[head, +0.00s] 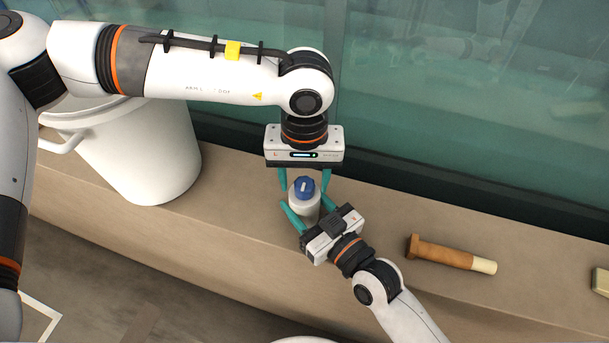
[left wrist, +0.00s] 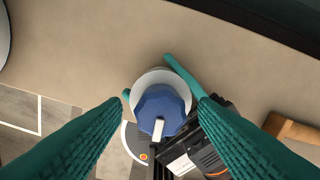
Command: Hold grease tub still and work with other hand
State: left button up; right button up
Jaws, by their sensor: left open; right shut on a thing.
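The grease tub (head: 304,207) is a small white tub with a blue lid (head: 303,188) that has a white bar on top. It stands upright on the tan ledge. My right gripper (head: 308,212) comes from the lower right and is shut on the white body of the tub. My left gripper (head: 304,180) points down from above with its teal fingers open around the lid. In the left wrist view the blue lid (left wrist: 160,112) sits between and beyond the open fingers, and the right gripper's fingers are on either side of the tub.
A large white bucket (head: 143,150) stands on the ledge (head: 235,215) at left. A brown-handled tool (head: 450,254) lies to the right, with a pale block (head: 601,281) at the right edge. The glass flume wall (head: 470,110) rises behind. Ledge between bucket and tub is clear.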

pick_arm(q)
jog(key=shift+f, duration=0.1)
jog(key=c, duration=1)
jog(key=shift+n, duration=0.3)
jog(key=n, duration=0.4)
jog(key=shift+n, duration=0.3)
jog(key=n, duration=0.4)
jog(key=o, duration=1)
